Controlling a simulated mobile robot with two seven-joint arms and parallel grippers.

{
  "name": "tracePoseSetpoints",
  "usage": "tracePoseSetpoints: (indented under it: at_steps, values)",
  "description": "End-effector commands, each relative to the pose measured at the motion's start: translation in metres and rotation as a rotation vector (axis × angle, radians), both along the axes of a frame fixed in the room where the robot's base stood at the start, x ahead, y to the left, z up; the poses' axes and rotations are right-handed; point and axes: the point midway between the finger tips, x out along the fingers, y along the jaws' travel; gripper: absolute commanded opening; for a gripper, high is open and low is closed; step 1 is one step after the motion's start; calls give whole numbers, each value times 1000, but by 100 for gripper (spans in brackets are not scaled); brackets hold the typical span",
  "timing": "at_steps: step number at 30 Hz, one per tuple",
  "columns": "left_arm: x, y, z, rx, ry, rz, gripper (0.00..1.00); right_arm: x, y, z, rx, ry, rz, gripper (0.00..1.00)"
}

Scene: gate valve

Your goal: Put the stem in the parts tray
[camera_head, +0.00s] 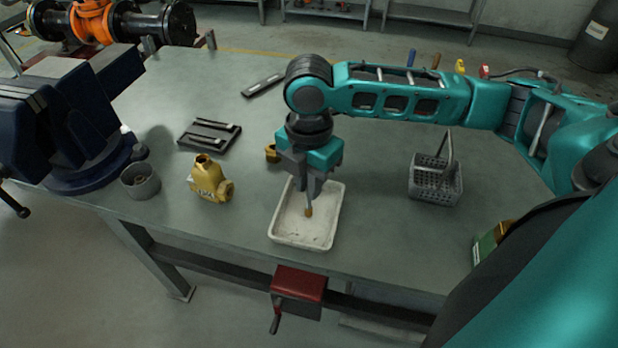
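The white parts tray (328,226) lies near the front edge of the workbench. My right gripper (311,188) points down over the tray. A thin grey stem (309,203) with a brass-coloured tip hangs from its fingers, which look closed around it. The tip is over the tray's floor; I cannot tell whether it touches. The upper part of the stem is hidden by the fingers. My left gripper is not in view.
A brass valve body (209,181) and a grey cup (140,182) stand left of the tray. A small brass part (272,153) is behind it. A grey basket (435,187) stands right. A black holder (209,136) and a blue vise (75,125) are further left.

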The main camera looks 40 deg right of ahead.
Motion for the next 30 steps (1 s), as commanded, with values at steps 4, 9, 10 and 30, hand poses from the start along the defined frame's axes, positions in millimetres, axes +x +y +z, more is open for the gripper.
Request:
tracePoseSetpoints:
  at_steps: [4,9,10,30]
  values:
    - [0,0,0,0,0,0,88,0,0,0,0,0,0,32]
    - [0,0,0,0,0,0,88,0,0,0,0,0,0,37]
    - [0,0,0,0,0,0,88,0,0,0,0,0,0,37]
    - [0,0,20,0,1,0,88,1,0,101,0,-4,-1,37]
